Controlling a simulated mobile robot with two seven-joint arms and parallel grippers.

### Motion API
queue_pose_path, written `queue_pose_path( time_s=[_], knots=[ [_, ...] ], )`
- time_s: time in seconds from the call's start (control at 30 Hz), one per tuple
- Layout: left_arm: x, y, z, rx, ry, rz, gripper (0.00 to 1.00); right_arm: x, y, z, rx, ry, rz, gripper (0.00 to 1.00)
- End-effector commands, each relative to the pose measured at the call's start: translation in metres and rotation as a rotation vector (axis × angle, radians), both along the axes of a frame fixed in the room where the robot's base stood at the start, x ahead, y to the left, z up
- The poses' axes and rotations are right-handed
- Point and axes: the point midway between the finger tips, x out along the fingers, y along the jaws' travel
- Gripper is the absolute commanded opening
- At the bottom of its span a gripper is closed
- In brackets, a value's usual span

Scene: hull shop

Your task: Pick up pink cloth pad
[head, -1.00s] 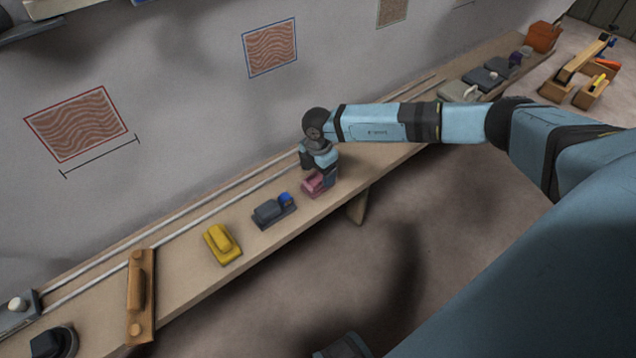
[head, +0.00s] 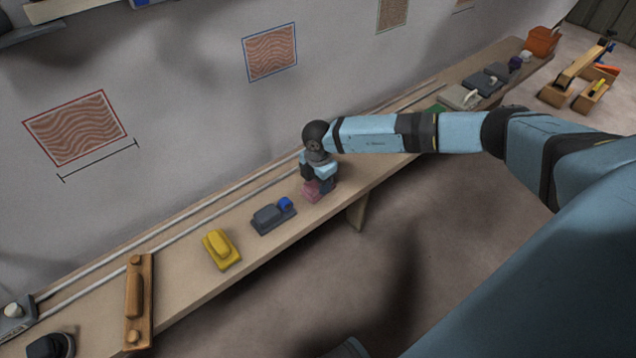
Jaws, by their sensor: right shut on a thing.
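The pink cloth pad (head: 313,192) is on the long wooden bench, right of the middle of the picture's left half. My right gripper (head: 318,182) reaches down over it from above and is shut on it, covering much of its top and right side. Whether the pad touches the bench or is slightly lifted I cannot tell. My left gripper is not in view.
The bench (head: 187,292) runs along the wall with two pale rails. Left of the pad lie a grey-blue sander (head: 270,217), a yellow block (head: 221,249) and a wooden plane-like tool (head: 138,300). Grey tools (head: 460,97) and an orange bin (head: 541,41) stand farther right.

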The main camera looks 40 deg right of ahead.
Motion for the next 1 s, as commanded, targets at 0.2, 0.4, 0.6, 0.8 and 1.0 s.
queue_pose_path(
  time_s=[0.2, 0.4, 0.6, 0.8, 1.0],
  knots=[
    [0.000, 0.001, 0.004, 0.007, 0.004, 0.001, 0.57, 0.001, -0.001, 0.028, 0.000, -0.003, 0.000, 0.24],
    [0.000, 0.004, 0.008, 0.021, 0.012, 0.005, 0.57, 0.001, -0.001, 0.081, 0.001, -0.005, 0.000, 0.24],
    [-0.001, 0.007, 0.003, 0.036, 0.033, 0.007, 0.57, 0.001, -0.001, 0.139, 0.000, -0.004, 0.000, 0.24],
    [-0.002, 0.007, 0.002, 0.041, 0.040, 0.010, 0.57, 0.001, 0.000, 0.178, 0.000, -0.003, 0.000, 0.24],
    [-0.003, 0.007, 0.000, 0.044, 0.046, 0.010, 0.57, 0.000, 0.000, 0.195, -0.001, -0.001, -0.001, 0.24]
  ],
)
